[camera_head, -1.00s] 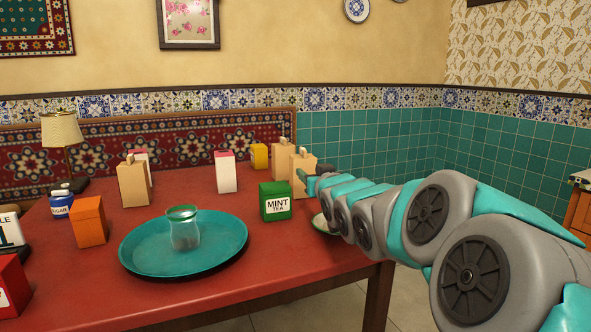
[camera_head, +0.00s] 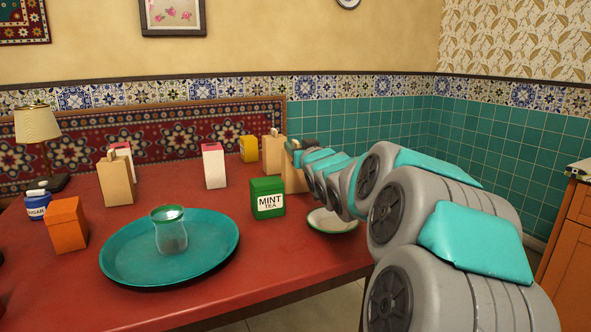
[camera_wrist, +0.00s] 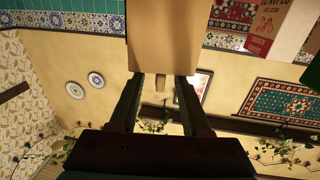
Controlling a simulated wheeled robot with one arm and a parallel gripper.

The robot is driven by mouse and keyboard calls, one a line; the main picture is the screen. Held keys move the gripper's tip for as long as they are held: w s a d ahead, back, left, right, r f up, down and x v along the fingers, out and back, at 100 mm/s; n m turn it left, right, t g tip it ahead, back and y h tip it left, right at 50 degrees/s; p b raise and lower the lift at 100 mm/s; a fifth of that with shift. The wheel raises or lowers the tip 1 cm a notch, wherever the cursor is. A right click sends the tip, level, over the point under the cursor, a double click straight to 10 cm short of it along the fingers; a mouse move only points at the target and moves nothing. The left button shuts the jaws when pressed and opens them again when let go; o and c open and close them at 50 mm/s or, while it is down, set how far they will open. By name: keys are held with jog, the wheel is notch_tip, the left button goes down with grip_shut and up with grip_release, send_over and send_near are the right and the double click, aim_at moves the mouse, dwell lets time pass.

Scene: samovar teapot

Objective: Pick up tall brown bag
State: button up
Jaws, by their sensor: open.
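Several brown paper bags stand on the red table. One brown bag (camera_head: 292,180) stands at the right rear, partly hidden behind my gripper (camera_head: 293,147). A second bag (camera_head: 271,153) stands just left of and behind it. A third bag (camera_head: 117,181) stands at the left, well away from my gripper. In the wrist view, which looks upside down, a brown bag (camera_wrist: 165,38) fills the top middle, with a small tab at its top end. My gripper (camera_wrist: 158,78) is open, with its dark fingers on either side of that tab. I cannot tell if they touch the bag.
A green mint tea box (camera_head: 267,198) and a white saucer (camera_head: 333,222) stand close to the arm. A teal tray (camera_head: 120,262) holds a glass jar (camera_head: 170,235). A pink-and-white box (camera_head: 214,167), yellow box (camera_head: 248,149), and orange box (camera_head: 68,226) are farther left.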

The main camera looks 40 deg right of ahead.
jog(key=x, duration=0.5)
jog(key=shift+w+p, duration=0.2)
jog(key=shift+p, duration=0.1)
grip_shut()
dwell(1.2)
